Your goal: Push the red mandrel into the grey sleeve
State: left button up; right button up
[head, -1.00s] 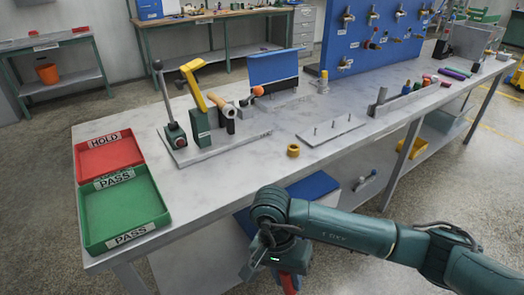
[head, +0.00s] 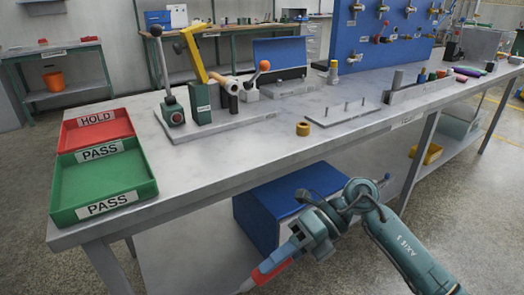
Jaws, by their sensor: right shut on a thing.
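My right gripper (head: 287,252) hangs low in front of the bench in the head view, pointing down and left. It is shut on a red rod-like piece, which looks like the red mandrel (head: 272,268), with a pale tip near the bottom edge. The jaws themselves are hard to make out. I cannot tell for sure which thing is the grey sleeve. A grey upright cylinder (head: 397,78) stands at the left end of a grey rack on the bench, well apart from the gripper. My left gripper is not in view.
A red tray (head: 97,130) and a green tray (head: 104,185) are at left. A blue box (head: 265,220) sits under the bench.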

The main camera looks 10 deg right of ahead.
pick_arm(q)
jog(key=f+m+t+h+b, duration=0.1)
jog(key=b, duration=0.5)
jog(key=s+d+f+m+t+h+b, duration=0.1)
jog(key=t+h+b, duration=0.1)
jog(key=b, duration=0.5)
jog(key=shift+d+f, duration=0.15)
pick_arm(e)
jog(key=w+d+f+m+t+y, duration=0.1)
jog(key=d+f+m+t+y, duration=0.2)
jog(key=d+f+m+t, duration=0.4)
jog(key=d+m+t, duration=0.2)
jog(key=t, duration=0.4)
jog(key=shift+w+d+m+t, duration=0.15)
jog(key=shift+d+m+t, duration=0.05)
jog(key=shift+m+t, duration=0.1)
jog(key=shift+f, duration=0.25)
